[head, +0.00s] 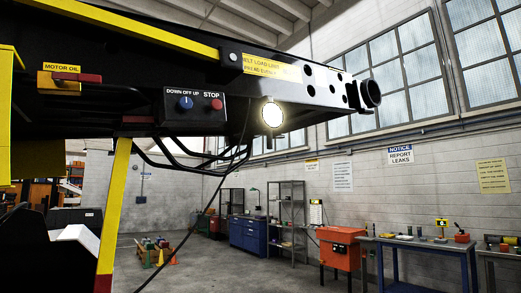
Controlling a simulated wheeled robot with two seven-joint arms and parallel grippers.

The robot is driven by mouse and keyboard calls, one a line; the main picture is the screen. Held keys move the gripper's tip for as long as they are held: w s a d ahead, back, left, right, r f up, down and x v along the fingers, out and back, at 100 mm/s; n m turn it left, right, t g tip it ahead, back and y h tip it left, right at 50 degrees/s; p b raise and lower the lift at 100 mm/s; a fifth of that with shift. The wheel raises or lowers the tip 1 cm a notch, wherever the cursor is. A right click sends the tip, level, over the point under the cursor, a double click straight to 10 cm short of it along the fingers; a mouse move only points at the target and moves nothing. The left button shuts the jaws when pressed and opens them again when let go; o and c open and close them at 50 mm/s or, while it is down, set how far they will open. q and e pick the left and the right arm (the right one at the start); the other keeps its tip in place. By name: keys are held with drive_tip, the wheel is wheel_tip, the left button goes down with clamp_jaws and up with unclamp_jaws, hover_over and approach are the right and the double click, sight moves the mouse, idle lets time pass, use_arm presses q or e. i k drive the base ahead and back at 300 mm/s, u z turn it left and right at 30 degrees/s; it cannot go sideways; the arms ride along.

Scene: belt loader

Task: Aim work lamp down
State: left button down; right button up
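The work lamp (272,115) is a round, brightly lit lamp under the dark boom of the belt loader (315,90). Its glowing face is turned toward my camera. A black cable hangs down to the left of the lamp. Neither of my grippers shows in the head view, so nothing is seen touching the lamp.
A yellow post (115,210) stands at the left. Workbenches (425,243), an orange cabinet (341,248) and shelves stand along the back wall. The middle floor looks clear.

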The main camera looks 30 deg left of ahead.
sight(269, 116)
drive_tip(key=u, duration=0.7)
drive_tip(key=i, duration=1.6)
drive_tip(key=u, duration=0.75)
